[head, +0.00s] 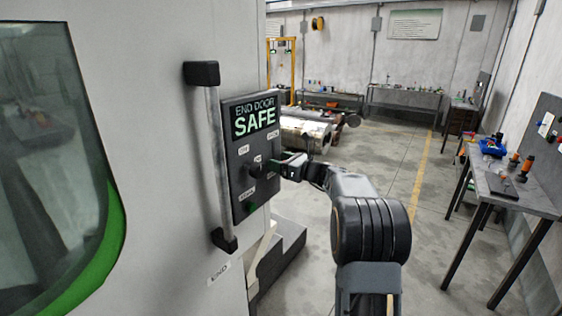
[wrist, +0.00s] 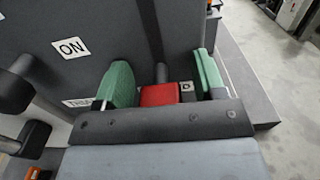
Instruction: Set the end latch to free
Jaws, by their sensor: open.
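The dark control panel (head: 248,165) on the white machine shows a lit "END DOOR SAFE" display (head: 254,117) with small labels and knobs below. My gripper (head: 287,163) is at the panel's right side, its jaws partly seen. In the wrist view my gripper (wrist: 160,85) is open, with green pads apart. A dark post (wrist: 161,72) and a red block (wrist: 159,95) show between the pads. I cannot tell whether the post or block is the end latch, or whether anything touches. The latch's setting is not readable.
A long vertical handle (head: 215,155) stands left of the panel. A workbench (head: 520,190) with tools stands at the right. The floor (head: 405,200) between is clear.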

